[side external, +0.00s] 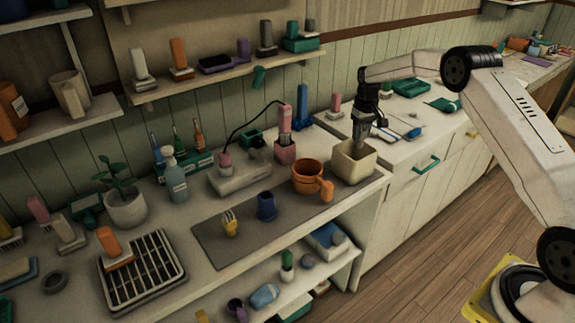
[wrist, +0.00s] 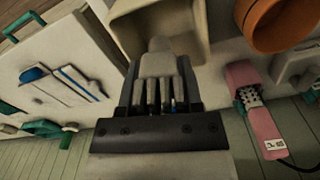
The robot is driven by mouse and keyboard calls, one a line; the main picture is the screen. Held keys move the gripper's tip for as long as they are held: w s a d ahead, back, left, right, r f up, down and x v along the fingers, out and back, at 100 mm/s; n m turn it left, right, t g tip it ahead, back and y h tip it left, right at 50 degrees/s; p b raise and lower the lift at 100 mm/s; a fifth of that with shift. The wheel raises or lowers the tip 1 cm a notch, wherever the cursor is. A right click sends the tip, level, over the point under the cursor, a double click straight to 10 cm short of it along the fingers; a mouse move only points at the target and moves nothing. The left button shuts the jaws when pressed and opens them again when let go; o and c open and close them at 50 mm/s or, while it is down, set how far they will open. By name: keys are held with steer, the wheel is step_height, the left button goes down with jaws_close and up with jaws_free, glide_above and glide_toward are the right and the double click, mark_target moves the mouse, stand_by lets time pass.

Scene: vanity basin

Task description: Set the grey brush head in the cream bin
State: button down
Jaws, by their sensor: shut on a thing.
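The cream bin (side external: 354,173) is an open box at the right end of the counter, and it also shows at the top of the wrist view (wrist: 196,50). My gripper (side external: 359,143) points down over the bin's opening, with its fingertips near the rim. In the wrist view my gripper (wrist: 158,92) is shut on the grey brush head (wrist: 160,66), which extends toward the bin's inside. The fingers cover part of the brush head. I cannot tell whether it touches the bin's floor.
An orange mug (side external: 308,177) stands just left of the bin on a grey mat (side external: 215,244). A pink clipper (side external: 285,135) stands in a holder behind. The mat also bears a dark blue cup (side external: 266,207). Lighter counter with flat items lies right of the bin.

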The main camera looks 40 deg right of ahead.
mark_target(357, 158)
steer(key=shift+f, duration=4.85)
steer(key=shift+f, duration=0.5)
steer(key=shift+c, duration=0.9)
jaws_free()
steer(key=shift+r, duration=3.9)
steer(key=shift+r, duration=0.1)
steer(key=shift+r, duration=2.15)
